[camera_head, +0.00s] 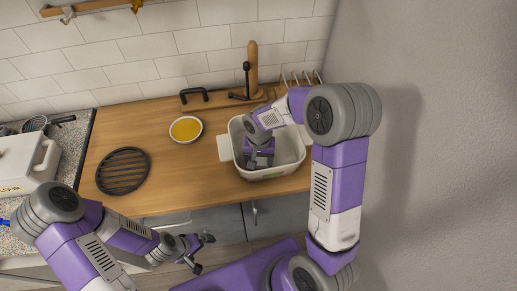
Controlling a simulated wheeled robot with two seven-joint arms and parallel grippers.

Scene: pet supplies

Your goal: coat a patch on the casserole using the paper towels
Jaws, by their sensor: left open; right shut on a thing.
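A white, open, rounded-rectangular vessel (297,152), which I take to be the casserole, stands on the right of the wooden counter with a handle-like tab at its left. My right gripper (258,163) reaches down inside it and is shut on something. Its own body hides what it holds, so I cannot make out the paper towels or whether they touch the vessel. My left gripper (203,252) is open and empty, low in front of the counter, away from the vessel.
A bowl of yellow-orange contents (186,129) stands left of the vessel. A round black slatted trivet (122,171) lies further left. A black faucet (246,80) and an upright wooden item (253,66) are behind. A white flour box (25,160) is far left. Counter between trivet and vessel is clear.

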